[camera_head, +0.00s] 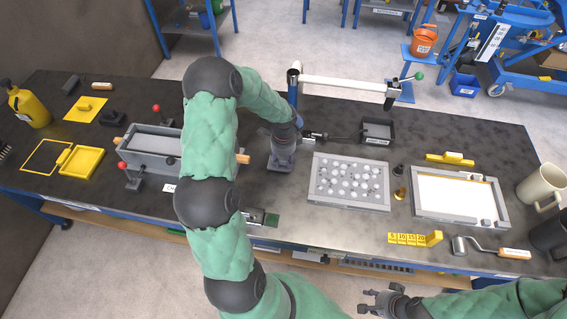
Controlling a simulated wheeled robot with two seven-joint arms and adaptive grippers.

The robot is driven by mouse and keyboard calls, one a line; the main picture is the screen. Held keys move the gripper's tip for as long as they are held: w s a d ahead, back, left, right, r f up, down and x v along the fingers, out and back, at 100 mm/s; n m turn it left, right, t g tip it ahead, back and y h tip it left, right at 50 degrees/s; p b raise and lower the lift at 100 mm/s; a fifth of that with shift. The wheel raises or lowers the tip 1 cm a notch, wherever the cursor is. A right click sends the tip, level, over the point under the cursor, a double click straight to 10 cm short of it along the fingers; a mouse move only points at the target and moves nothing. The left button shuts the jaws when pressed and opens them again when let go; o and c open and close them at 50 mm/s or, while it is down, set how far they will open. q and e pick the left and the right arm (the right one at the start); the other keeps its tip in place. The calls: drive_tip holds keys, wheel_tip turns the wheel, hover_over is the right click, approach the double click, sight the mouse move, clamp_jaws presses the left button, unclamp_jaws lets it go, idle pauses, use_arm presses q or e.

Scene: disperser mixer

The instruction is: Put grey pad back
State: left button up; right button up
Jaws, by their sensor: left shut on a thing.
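My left gripper (281,160) points down over the middle of the bench, right of the grey trough (155,150). It is shut on a small grey piece, which looks like the grey pad, but the fingers and wrist hide most of it. I cannot tell whether the piece touches the bench. My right gripper (368,302) is at the bottom edge, in front of the bench, with its fingers apart and empty.
Red-knobbed levers (156,108) stand by the trough. A perforated grey plate (348,182), a white framed tray (456,198) and a small black tray (377,131) lie to the right. A post with a white arm (345,86) rises behind my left gripper.

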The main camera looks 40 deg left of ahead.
sight(283, 160)
use_arm(q)
drive_tip(key=shift+f, duration=0.6)
drive_tip(key=shift+f, duration=0.1)
drive_tip(key=o, duration=1)
wheel_tip(283, 160, up, 12)
drive_tip(key=p, duration=0.3)
